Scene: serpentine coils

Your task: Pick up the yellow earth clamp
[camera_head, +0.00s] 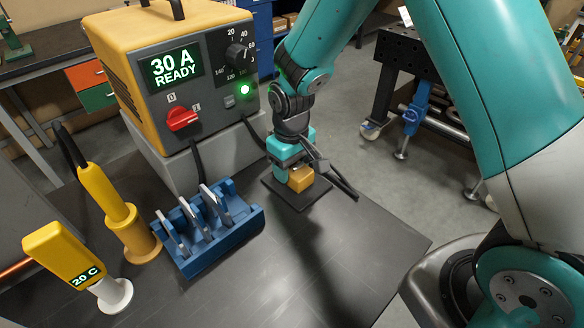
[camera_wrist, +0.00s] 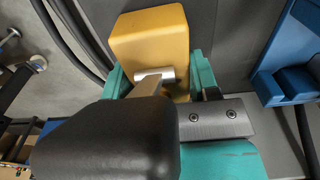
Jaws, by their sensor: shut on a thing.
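The yellow earth clamp (camera_head: 300,179) is a small block over a dark square pad (camera_head: 297,195) on the dark bench, right of the blue rack. My gripper (camera_head: 291,167) reaches down from above and is shut on the clamp. In the wrist view the yellow clamp (camera_wrist: 152,52) sits between the teal fingers of my gripper (camera_wrist: 160,80), with a metal pin at its near face. A dark rounded part hides its lower portion. I cannot tell whether the clamp touches the pad.
A yellow welding machine (camera_head: 170,60) reading "30 A READY" stands behind on a grey block. A blue rack (camera_head: 208,235), a yellow torch in a holder (camera_head: 113,205) and a yellow "20 C" thermometer (camera_head: 65,255) stand to the left. The front right bench top (camera_head: 340,260) is clear.

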